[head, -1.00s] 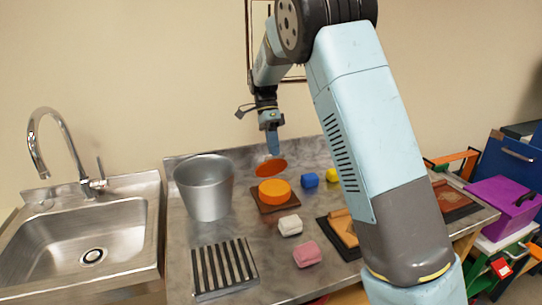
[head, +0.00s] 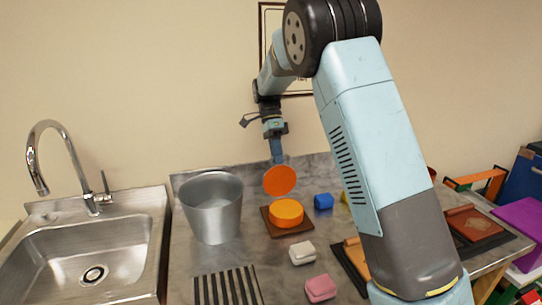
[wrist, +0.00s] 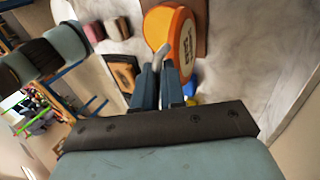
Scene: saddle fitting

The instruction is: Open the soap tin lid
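The soap tin (head: 286,215) is a round orange tin on a brown square board (head: 268,219). Its orange lid (head: 280,181) is raised and steeply tilted above the back of the tin, its disc facing the head camera. My gripper (head: 277,160) is at the lid's upper edge. In the wrist view, the fingertips (wrist: 162,70) close around a small grey tab (wrist: 166,52) at the edge of the lid, which bears dark lettering (wrist: 187,45). The hinge is not clearly visible.
A metal bucket (head: 212,222) stands left of the tin. A blue block (head: 323,201) is at its right; a white block (head: 302,253) and pink block (head: 320,288) lie in front. A striped rack (head: 226,288) is at the front left, beside the sink (head: 85,255).

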